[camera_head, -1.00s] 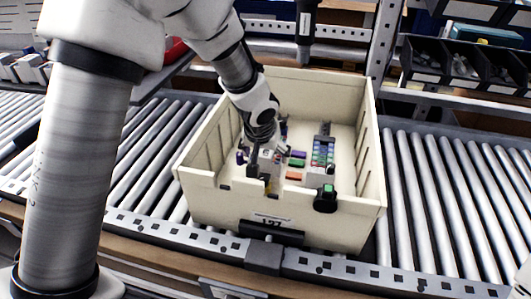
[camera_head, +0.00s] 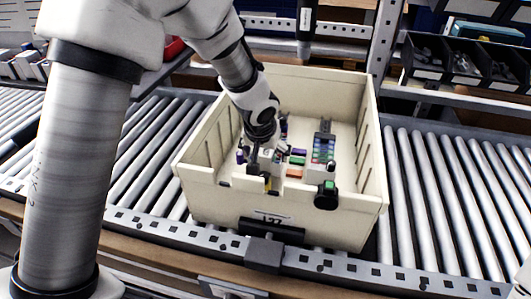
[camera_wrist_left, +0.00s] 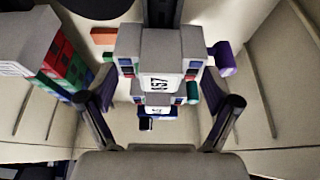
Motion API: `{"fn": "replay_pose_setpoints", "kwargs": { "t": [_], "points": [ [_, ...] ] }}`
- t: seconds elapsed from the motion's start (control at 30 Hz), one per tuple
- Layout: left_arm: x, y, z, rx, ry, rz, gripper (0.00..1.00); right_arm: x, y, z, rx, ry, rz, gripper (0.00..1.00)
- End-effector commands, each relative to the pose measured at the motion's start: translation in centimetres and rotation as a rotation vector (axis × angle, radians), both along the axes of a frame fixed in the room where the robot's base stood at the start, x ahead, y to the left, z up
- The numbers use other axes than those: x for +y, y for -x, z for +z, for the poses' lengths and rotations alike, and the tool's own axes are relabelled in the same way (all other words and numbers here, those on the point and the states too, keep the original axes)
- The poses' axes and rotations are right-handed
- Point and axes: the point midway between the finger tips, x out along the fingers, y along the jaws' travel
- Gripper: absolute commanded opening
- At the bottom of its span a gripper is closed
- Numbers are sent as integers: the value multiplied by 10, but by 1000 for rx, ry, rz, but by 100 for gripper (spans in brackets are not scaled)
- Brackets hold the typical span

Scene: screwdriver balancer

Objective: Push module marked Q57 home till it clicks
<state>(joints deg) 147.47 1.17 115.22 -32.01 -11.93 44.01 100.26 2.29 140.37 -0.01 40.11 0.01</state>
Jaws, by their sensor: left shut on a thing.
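A grey module (camera_wrist_left: 160,45) with a white label that appears to read Q57 shows in the left wrist view. It has small coloured squares on both sides. My left gripper (camera_wrist_left: 160,100) has its two fingers on either side of this module and is shut on it. The fingertip contacts are partly hidden. A second labelled block (camera_wrist_left: 155,111) sits just below it in that view. In the head view my left gripper (camera_head: 262,170) reaches down inside the cream tote (camera_head: 214,195), near its front left, and hides most of the module. My right gripper is not in view.
In the tote, a rack of coloured blocks (camera_head: 323,150) stands right of the gripper, with loose green, purple and orange pieces between. A black device with a green top (camera_head: 327,194) is at the front wall. The roller conveyor (camera_head: 440,190) is clear to the right.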

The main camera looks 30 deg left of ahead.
Motion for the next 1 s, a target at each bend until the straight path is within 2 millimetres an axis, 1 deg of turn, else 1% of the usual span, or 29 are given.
{"fn": "replay_pose_setpoints", "kwargs": {
  "t": [0.23,0.27,0.3,0.6,0.67,0.73,0.77,0.87,1.0],
  "points": [
    [0,0,0,0,0,1,47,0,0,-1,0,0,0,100],
    [0,0,0,0,0,1,92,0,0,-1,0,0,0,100],
    [0,0,0,0,0,0,100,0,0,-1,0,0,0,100],
    [0,0,-1,1,0,0,100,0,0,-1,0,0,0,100],
    [0,1,1,0,-1,0,100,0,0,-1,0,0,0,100],
    [0,2,7,-2,-1,0,100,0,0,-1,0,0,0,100],
    [-1,4,11,-2,-1,1,100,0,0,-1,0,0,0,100],
    [-3,12,30,-4,-1,0,100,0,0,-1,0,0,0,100],
    [-7,25,65,-6,-1,1,100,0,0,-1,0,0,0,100]
  ]
}}
